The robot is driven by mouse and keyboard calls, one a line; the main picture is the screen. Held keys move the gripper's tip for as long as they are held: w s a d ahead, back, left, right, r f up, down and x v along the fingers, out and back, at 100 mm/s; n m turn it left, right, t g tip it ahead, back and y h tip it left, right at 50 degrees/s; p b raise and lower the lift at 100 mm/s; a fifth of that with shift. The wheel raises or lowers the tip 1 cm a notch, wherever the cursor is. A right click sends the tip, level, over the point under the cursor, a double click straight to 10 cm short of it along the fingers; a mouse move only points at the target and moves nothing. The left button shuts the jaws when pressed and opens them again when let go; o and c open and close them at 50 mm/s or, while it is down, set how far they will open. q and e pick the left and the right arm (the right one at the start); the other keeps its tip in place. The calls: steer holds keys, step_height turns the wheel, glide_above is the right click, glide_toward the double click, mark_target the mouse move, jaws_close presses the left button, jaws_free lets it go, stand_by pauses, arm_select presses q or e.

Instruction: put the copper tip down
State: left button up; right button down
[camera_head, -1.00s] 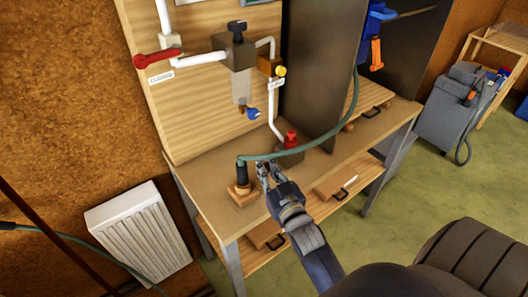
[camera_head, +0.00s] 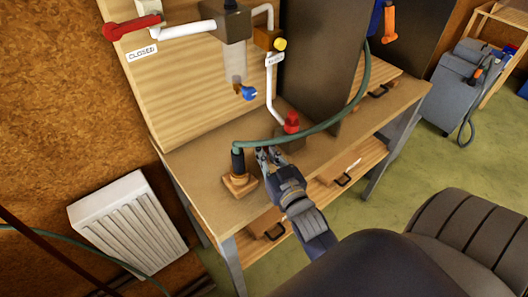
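A black handle (camera_head: 238,162) on the end of a green hose stands upright on the workbench. An orange-brown copper-coloured part (camera_head: 238,179) shows at its lower end, on a small wooden block (camera_head: 241,188). My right gripper (camera_head: 268,156) is just right of the handle, apart from it, close under the hose. Its two fingers look spread, with nothing visible between them. My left gripper is not in view.
The green hose (camera_head: 322,125) arcs right over the bench (camera_head: 205,165). Behind stand a red knob (camera_head: 291,122), white pipes, a red lever (camera_head: 132,26) and a dark upright panel (camera_head: 325,65). A white radiator (camera_head: 127,222) is at left. The bench's front left is clear.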

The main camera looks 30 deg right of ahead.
steer(key=shift+s+r, duration=0.1)
steer(key=shift+s, duration=0.2)
steer(key=c, duration=1.6)
jaws_free()
steer(key=shift+c, duration=0.2)
steer(key=shift+f, duration=0.2)
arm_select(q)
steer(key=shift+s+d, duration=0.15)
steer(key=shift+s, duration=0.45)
arm_select(e)
steer(key=shift+r, duration=0.1)
